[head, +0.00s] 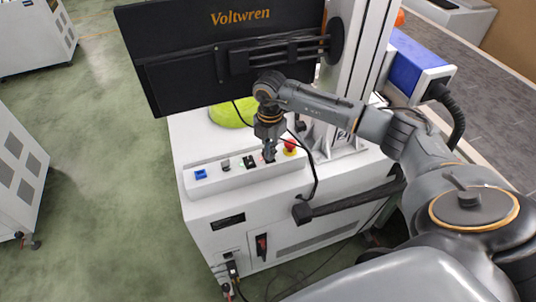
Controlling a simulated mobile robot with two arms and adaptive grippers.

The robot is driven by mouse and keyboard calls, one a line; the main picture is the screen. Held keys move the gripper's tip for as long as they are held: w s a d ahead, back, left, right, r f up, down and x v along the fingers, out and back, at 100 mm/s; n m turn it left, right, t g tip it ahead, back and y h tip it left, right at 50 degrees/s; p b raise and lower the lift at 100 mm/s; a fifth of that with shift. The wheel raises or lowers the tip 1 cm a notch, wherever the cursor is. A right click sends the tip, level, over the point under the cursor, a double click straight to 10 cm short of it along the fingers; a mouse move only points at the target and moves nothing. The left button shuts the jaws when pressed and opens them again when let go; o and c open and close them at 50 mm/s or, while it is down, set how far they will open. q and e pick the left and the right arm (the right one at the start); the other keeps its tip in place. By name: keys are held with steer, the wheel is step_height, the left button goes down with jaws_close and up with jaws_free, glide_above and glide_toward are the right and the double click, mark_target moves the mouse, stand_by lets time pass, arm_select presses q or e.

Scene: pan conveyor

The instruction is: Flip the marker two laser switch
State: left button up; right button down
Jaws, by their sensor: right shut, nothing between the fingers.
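The marker's white cabinet carries a sloped control panel (235,178) on its front top edge. From left to right the panel has a blue switch (201,174), a small grey knob (226,164), a black-and-white switch (249,162) and a red mushroom button (290,146). No label is readable, so I cannot tell which is the laser switch. My right gripper (269,157) is shut and empty, pointing down at the panel between the black-and-white switch and the red button. It hides the panel there; I cannot tell whether it touches. My left gripper is out of view.
A black monitor (235,45) stands behind and above the panel. A blue-and-white laser unit (415,67) is at the right. A black cable hangs beside my gripper. A red-handled switch (262,246) is on the cabinet front.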

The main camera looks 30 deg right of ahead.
steer(key=shift+r+p, duration=2.6)
steer(key=shift+r, duration=0.85)
steer(key=shift+a+f, duration=0.1)
